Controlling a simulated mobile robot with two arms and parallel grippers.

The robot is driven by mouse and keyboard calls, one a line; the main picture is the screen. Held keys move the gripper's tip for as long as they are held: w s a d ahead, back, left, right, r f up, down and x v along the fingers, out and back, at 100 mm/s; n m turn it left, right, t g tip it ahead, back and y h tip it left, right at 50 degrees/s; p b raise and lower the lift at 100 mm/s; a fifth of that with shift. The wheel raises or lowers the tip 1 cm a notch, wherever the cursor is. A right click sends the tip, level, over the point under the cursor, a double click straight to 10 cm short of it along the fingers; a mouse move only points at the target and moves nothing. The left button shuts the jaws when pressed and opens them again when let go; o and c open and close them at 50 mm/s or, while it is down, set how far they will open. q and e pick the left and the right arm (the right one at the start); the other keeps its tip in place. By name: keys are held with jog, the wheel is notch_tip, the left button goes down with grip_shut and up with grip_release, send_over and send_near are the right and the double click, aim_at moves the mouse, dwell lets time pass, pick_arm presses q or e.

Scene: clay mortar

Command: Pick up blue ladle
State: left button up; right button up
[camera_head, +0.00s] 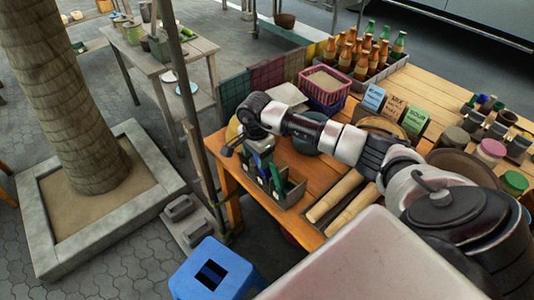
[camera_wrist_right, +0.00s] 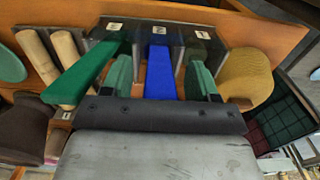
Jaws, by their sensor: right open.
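The blue ladle shows in the right wrist view as a flat blue handle (camera_wrist_right: 160,76), standing in the middle slot of a dark holder (camera_wrist_right: 140,30). My right gripper (camera_wrist_right: 162,82) is open, with one green-padded finger on each side of the blue handle. I cannot tell whether either finger touches it. A green handle (camera_wrist_right: 85,75) stands in the slot to the left. My left gripper is not in view.
Two wooden rolling pins (camera_head: 334,196) lie right of the holder. A pink basket (camera_head: 324,86), bottles (camera_head: 366,52) and labelled boxes (camera_head: 392,106) stand further back on the wooden table (camera_head: 432,84). A blue stool (camera_head: 214,272) stands on the floor in front.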

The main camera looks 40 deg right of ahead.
grip_shut()
jog(key=shift+r, duration=0.1)
notch_tip(320, 180, up, 9)
jog(key=b, duration=0.2)
jog(key=shift+b, duration=0.4)
jog(key=shift+r, duration=0.45)
jog(key=c, duration=0.7)
grip_release()
jog(key=shift+c, duration=0.2)
grip_shut()
